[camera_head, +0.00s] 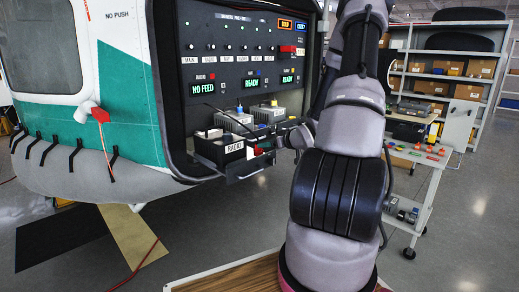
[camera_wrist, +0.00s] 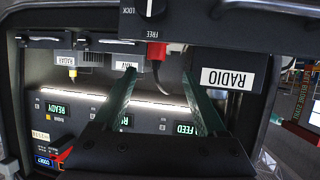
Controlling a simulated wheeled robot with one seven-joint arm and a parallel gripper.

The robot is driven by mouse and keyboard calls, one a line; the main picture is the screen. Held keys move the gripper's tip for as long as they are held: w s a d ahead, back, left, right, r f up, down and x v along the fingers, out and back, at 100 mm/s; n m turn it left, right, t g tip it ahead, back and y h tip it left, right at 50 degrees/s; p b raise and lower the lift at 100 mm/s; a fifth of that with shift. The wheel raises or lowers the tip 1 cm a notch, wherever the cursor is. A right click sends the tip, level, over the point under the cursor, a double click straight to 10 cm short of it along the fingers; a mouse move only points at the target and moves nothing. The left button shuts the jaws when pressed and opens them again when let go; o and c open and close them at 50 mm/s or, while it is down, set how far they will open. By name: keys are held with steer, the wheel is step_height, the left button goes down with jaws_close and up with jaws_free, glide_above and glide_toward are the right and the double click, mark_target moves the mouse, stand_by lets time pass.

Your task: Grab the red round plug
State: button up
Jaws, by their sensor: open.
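A red plug (camera_wrist: 156,52) shows in the wrist view beside the black box labelled RADIO (camera_wrist: 229,78), with a dark cable curving from it. Its round shape cannot be made out. My gripper (camera_wrist: 160,74) is open, its two green fingers either side of the plug in the picture, tips close to it. Whether they touch it cannot be told. In the head view a small red part, likely the same plug (camera_head: 257,151), shows at my gripper (camera_head: 262,150), by the RADIO box (camera_head: 234,148). My gripper partly hides this area.
Grey units (camera_head: 268,113) stand on the bay shelf beside the RADIO box, below the switch panel (camera_head: 240,45). The wrist view shows a black LOCK/FREE part (camera_wrist: 150,14) close by. A trolley (camera_head: 425,155) with small coloured parts stands at right.

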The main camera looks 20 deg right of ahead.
steer(key=x, duration=0.9)
steer(key=shift+w+d+f, duration=0.1)
steer(key=shift+w+d, duration=0.05)
steer(key=shift+d, duration=0.2)
steer(key=shift+c, duration=0.3)
